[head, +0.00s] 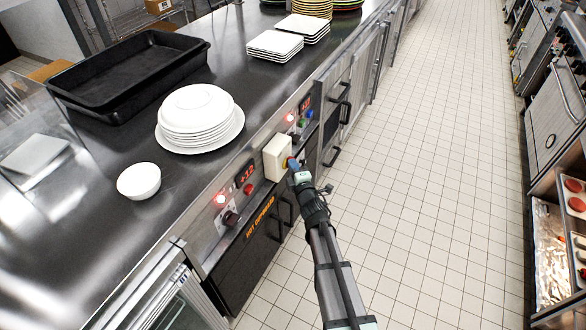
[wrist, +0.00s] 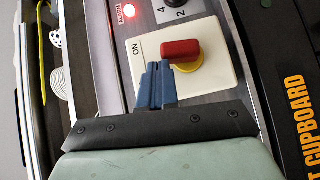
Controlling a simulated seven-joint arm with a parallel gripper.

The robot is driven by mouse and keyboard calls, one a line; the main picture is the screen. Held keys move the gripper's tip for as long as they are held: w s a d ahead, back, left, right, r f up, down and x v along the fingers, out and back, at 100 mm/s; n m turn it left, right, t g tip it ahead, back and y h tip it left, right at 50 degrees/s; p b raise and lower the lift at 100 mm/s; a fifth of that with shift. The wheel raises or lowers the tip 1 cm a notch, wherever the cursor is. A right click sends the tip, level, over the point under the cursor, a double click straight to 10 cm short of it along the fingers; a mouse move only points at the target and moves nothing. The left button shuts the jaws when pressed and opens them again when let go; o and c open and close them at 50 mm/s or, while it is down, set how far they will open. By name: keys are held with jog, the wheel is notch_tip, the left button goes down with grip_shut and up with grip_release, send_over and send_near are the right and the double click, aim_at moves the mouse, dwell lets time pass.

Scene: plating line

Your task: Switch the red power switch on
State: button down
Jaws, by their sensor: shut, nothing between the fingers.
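The red power switch (wrist: 180,49) is a red bar handle on a yellow round base (wrist: 190,64), on a cream box (wrist: 218,75) with ON printed at the left in the wrist view. The handle lies sideways across that picture, its left end towards the ON side. The cream box (head: 276,158) is on the counter front in the head view, where my gripper hides most of the switch. My gripper (wrist: 157,76) is shut and empty, its blue fingertips close beside the handle's left end. I cannot tell whether they touch. It also shows in the head view (head: 293,165).
Red lights, displays and knobs (head: 230,217) flank the box on the steel front, above the hot cupboard (head: 250,250). A stack of white plates (head: 198,117), a white bowl (head: 139,181) and black trays (head: 130,72) stand on the counter. The tiled aisle (head: 430,190) is clear.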

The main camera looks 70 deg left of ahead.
jog(key=shift+w+a+r, duration=0.25)
jog(key=s+d+r, duration=0.1)
jog(key=d+r, duration=0.6)
jog(key=d, duration=0.4)
dwell(0.3)
jog(key=shift+r, duration=0.1)
dwell(0.5)
